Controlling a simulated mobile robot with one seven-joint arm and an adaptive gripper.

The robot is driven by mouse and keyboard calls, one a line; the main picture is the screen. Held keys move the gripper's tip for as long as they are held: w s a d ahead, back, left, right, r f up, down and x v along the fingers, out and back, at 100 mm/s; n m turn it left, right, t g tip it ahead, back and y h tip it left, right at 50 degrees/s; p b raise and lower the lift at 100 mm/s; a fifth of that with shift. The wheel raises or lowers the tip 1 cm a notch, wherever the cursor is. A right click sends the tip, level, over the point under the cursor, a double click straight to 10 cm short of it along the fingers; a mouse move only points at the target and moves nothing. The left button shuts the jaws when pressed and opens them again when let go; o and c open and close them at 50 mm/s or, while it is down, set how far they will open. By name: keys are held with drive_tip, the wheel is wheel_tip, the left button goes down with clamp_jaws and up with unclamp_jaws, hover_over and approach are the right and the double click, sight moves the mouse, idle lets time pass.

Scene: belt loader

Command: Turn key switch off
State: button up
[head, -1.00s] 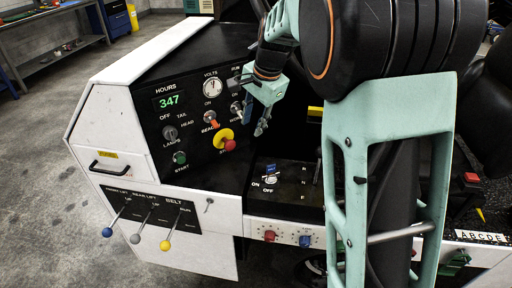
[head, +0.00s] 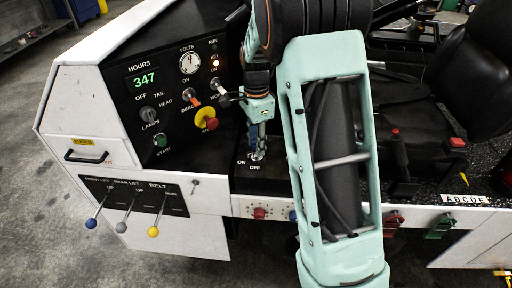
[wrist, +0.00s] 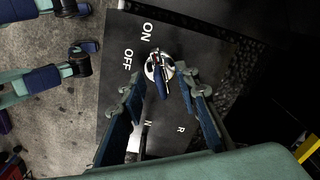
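The key switch (wrist: 159,70) is a round silver lock with a blue-headed key in it, on a black panel marked ON and OFF. The key points roughly between my fingers in the wrist view. My gripper (wrist: 158,88) is open, with one blue-padded finger on each side of the key. I cannot tell whether either finger touches it. In the head view my gripper (head: 259,146) points down at the switch, and its fingers hide most of the key. The ON and OFF labels show beside and below it.
The upright black panel (head: 172,100) stands close by, with a yellow-and-red stop button (head: 207,122) and an orange knob. Levers with blue, grey and yellow balls (head: 153,231) are at the lower left. A black seat (head: 470,80) is at the right.

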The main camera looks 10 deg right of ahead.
drive_tip(key=shift+f, duration=1)
clamp_jaws()
drive_tip(key=shift+n, duration=6.1)
